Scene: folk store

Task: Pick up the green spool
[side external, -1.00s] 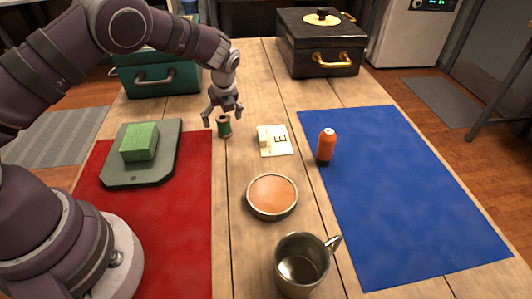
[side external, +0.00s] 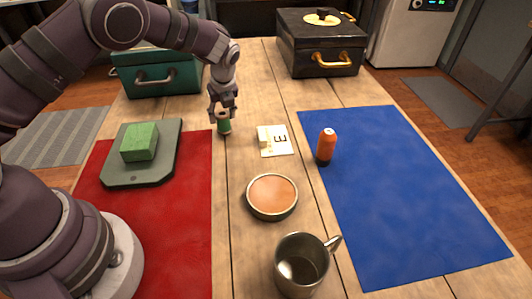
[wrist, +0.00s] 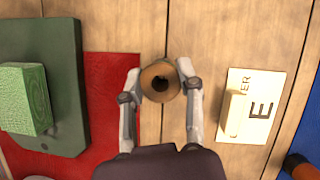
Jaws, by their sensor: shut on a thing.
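The green spool (side external: 224,127) stands upright on the wooden table, between the red mat and the lettered card. In the wrist view my gripper (wrist: 160,88) is shut on the spool. The spool's lower end appears to be at the tabletop; any gap cannot be told.
A grey-green board (side external: 150,178) with a green block (side external: 139,142) lies left. A card marked E (side external: 280,140), an orange bottle (side external: 326,145), a round orange-topped dish (side external: 272,196) and a metal mug (side external: 301,265) stand right and nearer. Teal (side external: 160,76) and black (side external: 318,45) boxes stand behind.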

